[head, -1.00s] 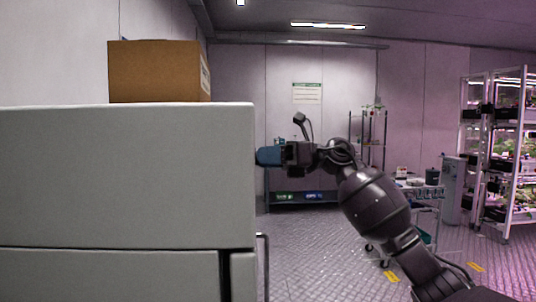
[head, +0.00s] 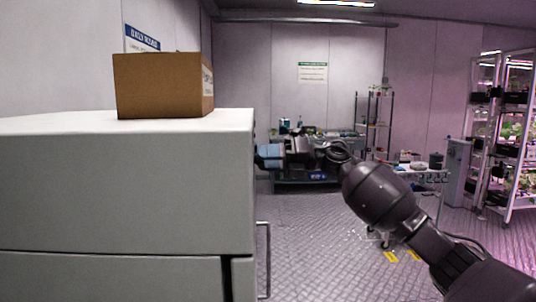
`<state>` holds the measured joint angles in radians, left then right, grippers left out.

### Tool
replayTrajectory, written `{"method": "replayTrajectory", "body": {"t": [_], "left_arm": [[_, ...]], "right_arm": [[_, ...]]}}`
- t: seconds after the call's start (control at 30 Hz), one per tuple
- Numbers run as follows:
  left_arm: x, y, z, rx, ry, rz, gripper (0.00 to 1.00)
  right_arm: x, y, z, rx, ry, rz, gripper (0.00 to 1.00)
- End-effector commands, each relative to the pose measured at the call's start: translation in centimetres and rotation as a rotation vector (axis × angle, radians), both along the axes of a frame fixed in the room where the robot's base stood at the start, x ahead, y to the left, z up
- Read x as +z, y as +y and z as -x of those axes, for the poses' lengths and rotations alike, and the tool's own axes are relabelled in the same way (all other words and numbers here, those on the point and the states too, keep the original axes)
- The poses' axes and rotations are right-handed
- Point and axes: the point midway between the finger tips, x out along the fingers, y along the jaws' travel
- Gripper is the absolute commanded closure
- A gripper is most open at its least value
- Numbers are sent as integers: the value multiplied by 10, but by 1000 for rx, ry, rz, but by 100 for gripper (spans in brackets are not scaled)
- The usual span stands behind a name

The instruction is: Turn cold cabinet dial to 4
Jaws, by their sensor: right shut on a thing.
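The cold cabinet (head: 125,190) is a big pale grey box filling the left of the head view. Its front face points right and is seen almost edge-on. My right gripper (head: 270,152), with blue fingers, is at the upper part of that face, its fingertips against the cabinet's right edge. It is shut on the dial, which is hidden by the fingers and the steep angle. The dial's numbers and pointer cannot be read. My left gripper is not in view.
A brown cardboard box (head: 160,86) stands on the cabinet top. A metal handle (head: 266,260) sticks out from the front face below my gripper. Behind are a workbench, a cart (head: 425,175) and plant racks (head: 505,140) at right. The floor (head: 315,245) in front is clear.

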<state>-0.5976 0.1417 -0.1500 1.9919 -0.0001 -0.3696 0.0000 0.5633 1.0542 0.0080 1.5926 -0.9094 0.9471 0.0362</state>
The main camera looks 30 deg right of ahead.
Motion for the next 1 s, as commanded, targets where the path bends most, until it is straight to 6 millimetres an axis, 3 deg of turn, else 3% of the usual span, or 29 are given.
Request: {"method": "replayTrajectory", "body": {"t": [0.43, 0.47, 0.6, 1.0], "left_arm": [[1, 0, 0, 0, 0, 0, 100], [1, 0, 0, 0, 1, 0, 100], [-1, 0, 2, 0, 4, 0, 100], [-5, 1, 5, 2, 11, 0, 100]], "right_arm": [[0, 0, 0, -2, 7, -6, 93], [0, 0, 0, -2, 7, -6, 64], [0, 0, 0, -1, 7, -5, 43], [-1, -8, 4, -2, 9, -4, 43]]}}
